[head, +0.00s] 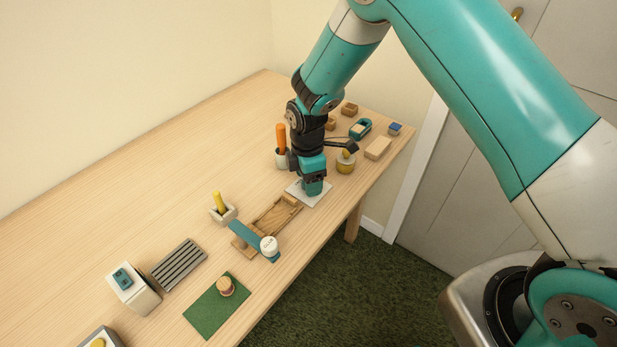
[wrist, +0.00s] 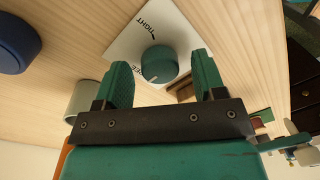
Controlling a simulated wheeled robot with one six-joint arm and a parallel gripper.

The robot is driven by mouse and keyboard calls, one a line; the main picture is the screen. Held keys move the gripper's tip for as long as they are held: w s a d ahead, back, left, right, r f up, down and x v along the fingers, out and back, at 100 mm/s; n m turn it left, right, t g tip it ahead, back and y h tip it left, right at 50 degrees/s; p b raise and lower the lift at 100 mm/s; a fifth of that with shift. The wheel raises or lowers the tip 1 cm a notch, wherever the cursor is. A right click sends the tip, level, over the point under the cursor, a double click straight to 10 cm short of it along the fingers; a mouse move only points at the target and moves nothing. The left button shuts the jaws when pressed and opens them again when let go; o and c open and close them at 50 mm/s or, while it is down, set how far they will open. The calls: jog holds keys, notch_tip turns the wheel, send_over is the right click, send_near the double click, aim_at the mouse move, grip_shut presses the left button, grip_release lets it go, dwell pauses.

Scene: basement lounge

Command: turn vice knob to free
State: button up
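The vice knob (wrist: 158,63) is a round teal knob on a white plate (wrist: 128,42) in the wrist view. The plate reads "TIGHT" at its top and a partly covered word ending in "EE" at lower left. The knob's pale mark points down and slightly left, near that lower word. My gripper (head: 313,186) is open above the plate, with one teal finger on each side of the knob in the wrist view. I cannot tell whether the fingers touch it. In the head view the white plate (head: 324,192) shows, but my gripper hides the knob.

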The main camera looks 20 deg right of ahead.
notch_tip(320, 180, up, 17)
jog(key=w, duration=0.1)
jog(key=shift+r+b, duration=0.2)
jog(key=shift+b, duration=0.1)
dwell(0.5)
